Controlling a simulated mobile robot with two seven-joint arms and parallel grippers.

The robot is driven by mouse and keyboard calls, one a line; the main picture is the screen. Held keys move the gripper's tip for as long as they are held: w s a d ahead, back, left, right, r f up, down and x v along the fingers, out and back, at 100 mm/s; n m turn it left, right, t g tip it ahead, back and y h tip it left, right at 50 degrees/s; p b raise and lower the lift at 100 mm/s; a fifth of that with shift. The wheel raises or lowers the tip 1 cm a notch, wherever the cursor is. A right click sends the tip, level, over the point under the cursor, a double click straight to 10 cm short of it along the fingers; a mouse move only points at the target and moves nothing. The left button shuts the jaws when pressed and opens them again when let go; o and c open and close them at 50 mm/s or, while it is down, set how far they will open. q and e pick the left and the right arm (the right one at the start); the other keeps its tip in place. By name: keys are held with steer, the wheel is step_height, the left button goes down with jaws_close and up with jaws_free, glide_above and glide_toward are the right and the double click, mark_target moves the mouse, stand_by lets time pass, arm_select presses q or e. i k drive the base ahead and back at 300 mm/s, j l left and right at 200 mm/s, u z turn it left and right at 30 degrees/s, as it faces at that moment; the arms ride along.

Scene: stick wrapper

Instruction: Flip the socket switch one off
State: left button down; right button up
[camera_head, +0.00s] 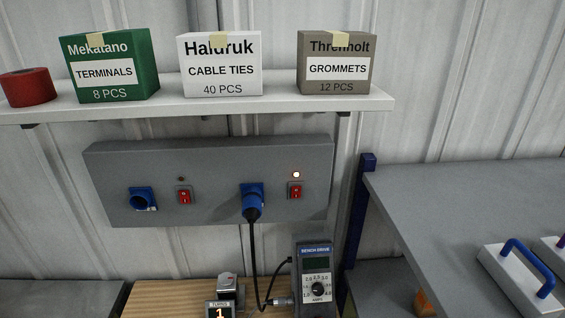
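A grey socket panel (220,170) is mounted on the wall below the shelf. Its left blue socket (142,199) is empty, with a red rocker switch (184,195) beside it and a dark lamp (181,179) above that switch. At the right, a blue plug (252,200) sits in the other socket. The red switch (295,191) beside it has a lit lamp (296,174) above it. No number marking either switch is readable. Neither of my grippers is in view.
A black cable (254,262) hangs from the plug towards the bench drive box (314,274) on the wooden bench (165,296). A counter (220,301) stands left of it. Boxes and a red roll (27,88) sit on the white shelf (180,106). A grey table (470,195) is at right.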

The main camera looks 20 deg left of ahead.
mark_target(295, 191)
steer(key=u, duration=0.45)
steer(key=i+j+u, duration=0.1)
steer(key=i+j, duration=0.25)
steer(key=j, duration=0.2)
steer(key=i+j, duration=0.4)
steer(key=j, duration=0.15)
steer(key=j+u, duration=0.05)
